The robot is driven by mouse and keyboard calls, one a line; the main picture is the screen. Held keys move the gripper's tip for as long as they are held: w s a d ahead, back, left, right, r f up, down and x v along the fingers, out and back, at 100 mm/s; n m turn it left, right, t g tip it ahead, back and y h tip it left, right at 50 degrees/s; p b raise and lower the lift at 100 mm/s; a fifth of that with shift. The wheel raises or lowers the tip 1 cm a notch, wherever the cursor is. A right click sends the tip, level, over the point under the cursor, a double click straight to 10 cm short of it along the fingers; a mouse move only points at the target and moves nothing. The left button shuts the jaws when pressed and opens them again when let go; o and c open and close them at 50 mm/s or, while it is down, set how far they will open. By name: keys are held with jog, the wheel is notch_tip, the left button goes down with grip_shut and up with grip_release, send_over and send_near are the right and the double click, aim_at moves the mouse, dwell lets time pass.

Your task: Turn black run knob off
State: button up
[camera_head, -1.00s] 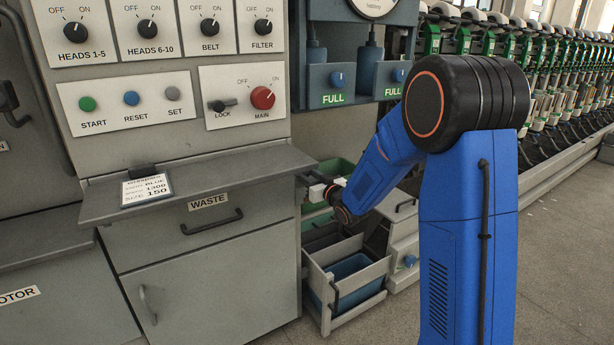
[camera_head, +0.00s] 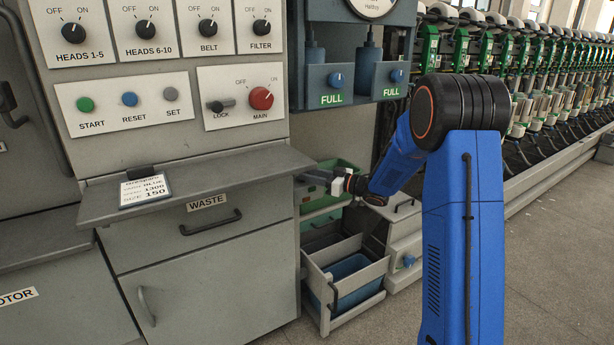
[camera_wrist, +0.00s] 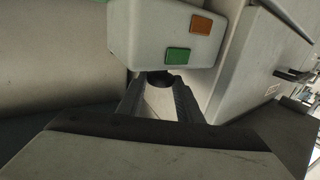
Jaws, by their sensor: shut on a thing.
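A round black knob (camera_wrist: 156,77) shows between my fingertips in the wrist view, just under a grey box with an orange and a green button. It appears to be the black run knob; its label and pointer are not visible. My gripper (camera_wrist: 155,84) is shut on it.
A grey control panel (camera_head: 152,105) with several labelled switches is at left. The grey shelf (camera_head: 235,170) juts out below it. Green and blue bins (camera_head: 340,290) stand under my wrist. The floor at right is clear.

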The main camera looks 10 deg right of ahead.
jog(key=shift+w+d+n+g+y, duration=0.15)
jog(key=shift+n+g+y, duration=1)
jog(key=shift+g, duration=0.35)
jog(key=shift+n+g, duration=0.25)
jog(key=shift+g, duration=0.05)
jog(key=o, duration=1)
jog(key=v, duration=1.7)
jog(key=shift+d, duration=0.2)
jog(key=shift+f, duration=0.1)
